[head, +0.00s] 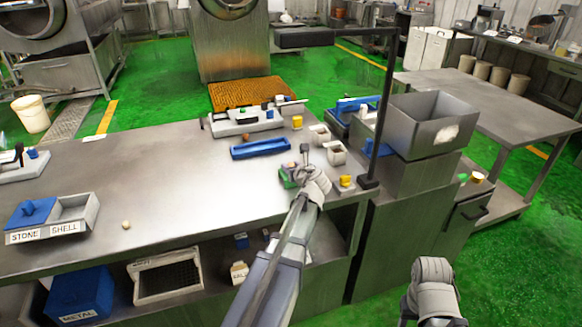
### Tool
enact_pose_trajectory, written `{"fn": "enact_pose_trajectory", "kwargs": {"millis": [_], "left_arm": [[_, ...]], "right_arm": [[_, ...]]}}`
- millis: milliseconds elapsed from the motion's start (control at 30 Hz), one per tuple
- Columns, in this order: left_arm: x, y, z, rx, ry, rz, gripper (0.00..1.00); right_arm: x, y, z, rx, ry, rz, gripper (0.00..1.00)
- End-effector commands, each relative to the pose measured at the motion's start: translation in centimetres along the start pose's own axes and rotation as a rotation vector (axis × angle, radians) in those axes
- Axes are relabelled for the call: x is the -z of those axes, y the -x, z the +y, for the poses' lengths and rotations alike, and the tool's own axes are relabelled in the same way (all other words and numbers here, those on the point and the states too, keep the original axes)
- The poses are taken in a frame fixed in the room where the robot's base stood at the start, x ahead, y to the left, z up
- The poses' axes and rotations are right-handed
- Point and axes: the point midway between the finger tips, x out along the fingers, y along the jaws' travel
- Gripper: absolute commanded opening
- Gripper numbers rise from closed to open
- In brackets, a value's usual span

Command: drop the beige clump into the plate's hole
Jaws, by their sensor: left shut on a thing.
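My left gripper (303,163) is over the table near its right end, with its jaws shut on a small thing. The thing is mostly hidden by the gripper and wrist, and I cannot make out its colour or shape. A low green-and-grey piece with a brownish top (288,172) is just left of the gripper; I cannot tell if they touch. A small beige lump (126,225) lies alone on the table at the left. I cannot pick out a plate with a hole for certain. Part of my right arm shows at bottom right, without its fingertips.
A blue tray (261,149) and a light grey holder (243,122) lie behind my gripper. Small cups (336,153) and a yellow-topped block (346,182) stand to its right, near a dark post (386,110). STONE and SHELL bins (75,222) stand left. The table's middle is clear.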

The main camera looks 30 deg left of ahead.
Motion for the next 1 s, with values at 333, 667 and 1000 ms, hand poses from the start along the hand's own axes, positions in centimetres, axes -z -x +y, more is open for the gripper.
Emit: {"fn": "enact_pose_trajectory", "kwargs": {"millis": [333, 667, 1000], "left_arm": [[0.0, 0.0, 0.0, 0.000, 0.000, 0.000, 0.59], [0.0, 0.0, 0.0, 0.000, 0.000, 0.000, 0.73], [-0.2, 2.5, 0.0, 0.003, -0.001, 0.000, 0.73]], "right_arm": [[0.0, 0.0, 0.0, 0.000, 0.000, 0.000, 0.50], [0.0, 0.0, 0.0, 0.000, 0.000, 0.000, 0.50], [-0.1, 1.1, 0.1, 0.000, 0.000, 0.000, 0.50]]}}
